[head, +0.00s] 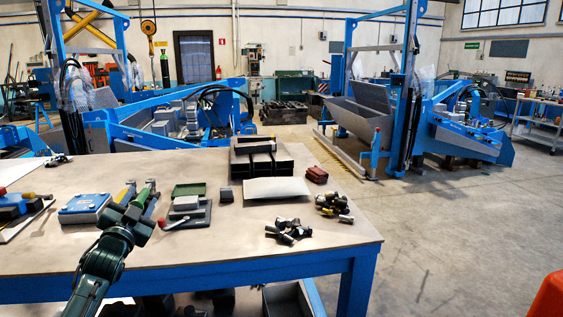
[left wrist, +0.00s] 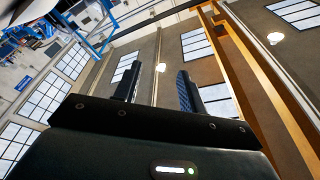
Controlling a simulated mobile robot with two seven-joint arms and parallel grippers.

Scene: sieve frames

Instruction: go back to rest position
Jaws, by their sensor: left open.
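My left gripper (head: 140,195) is raised in front of the left part of the workbench in the head view. In the left wrist view its two dark fingers (left wrist: 157,85) stand apart with nothing between them, so it is open and empty. Behind them are windows, walls and ceiling beams. A stack of dark rectangular frames (head: 262,165) stands at the back of the workbench (head: 215,240), right of my gripper and apart from it. My right gripper is in neither view.
The bench also holds a blue box (head: 84,208), a green tray with grey blocks (head: 188,205), a pale sheet (head: 276,189), a reddish-brown block (head: 316,175) and dark fittings (head: 288,231). The bench's front strip is clear. Open floor (head: 450,240) lies to the right.

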